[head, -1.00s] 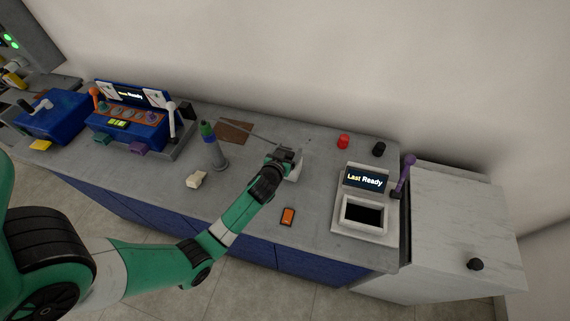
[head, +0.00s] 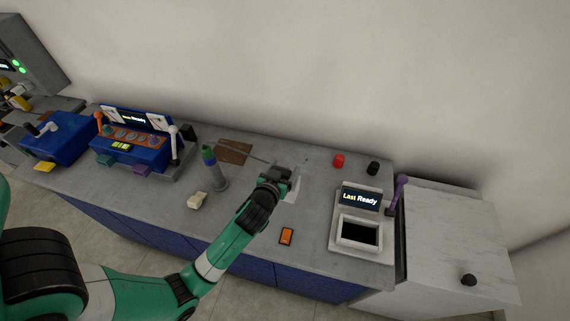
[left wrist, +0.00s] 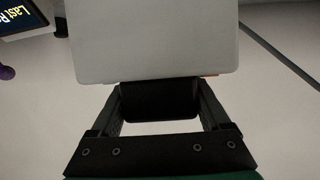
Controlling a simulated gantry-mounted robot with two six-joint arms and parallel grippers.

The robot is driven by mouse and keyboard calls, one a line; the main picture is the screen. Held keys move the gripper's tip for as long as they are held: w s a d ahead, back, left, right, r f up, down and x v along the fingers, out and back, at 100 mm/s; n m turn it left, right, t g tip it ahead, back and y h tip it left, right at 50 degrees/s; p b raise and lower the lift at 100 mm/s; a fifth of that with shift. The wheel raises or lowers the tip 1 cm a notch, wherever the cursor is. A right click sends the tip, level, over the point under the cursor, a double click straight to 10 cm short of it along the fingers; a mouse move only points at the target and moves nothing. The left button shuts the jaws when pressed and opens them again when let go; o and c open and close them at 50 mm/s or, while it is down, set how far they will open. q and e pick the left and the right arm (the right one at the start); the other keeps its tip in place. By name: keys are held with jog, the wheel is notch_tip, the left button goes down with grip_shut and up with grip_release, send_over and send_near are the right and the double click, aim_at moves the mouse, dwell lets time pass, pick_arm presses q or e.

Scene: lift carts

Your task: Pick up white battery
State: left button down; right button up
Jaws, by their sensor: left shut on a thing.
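My left gripper (head: 276,176) is over the middle of the grey counter and shut on a pale, flat-faced block, which looks like the white battery (head: 295,188). In the left wrist view the block (left wrist: 155,40) fills the top middle, beyond the dark gripper jaws (left wrist: 160,100). I cannot tell whether the block is touching the counter. My right gripper is not in view.
A grey cylinder with a green and blue top (head: 213,168) and a cream block (head: 197,200) are left of the gripper. An orange device (head: 287,236) lies in front. A "Last Ready" station (head: 334,232) stands right. Red (head: 338,161) and black (head: 373,168) pieces are behind.

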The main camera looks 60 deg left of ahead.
aim_at(285, 176)
pick_arm(q)
jog(key=s+d+r+p, duration=0.1)
jog(key=d, duration=0.1)
jog(key=s+d+r+p, duration=0.1)
jog(key=p, duration=0.1)
jog(key=s+d+r+p, duration=0.1)
jog(key=d, duration=0.1)
jog(key=shift+s+d+r, duration=0.1)
jog(key=shift+d+r, duration=0.1)
jog(key=shift+d, duration=0.1)
jog(key=shift+s+d+r+p, duration=0.15)
jog(key=shift+s+d+p, duration=0.25)
jog(key=shift+p, duration=0.45)
jog(key=shift+s+d, duration=0.1)
jog(key=shift+d, duration=0.25)
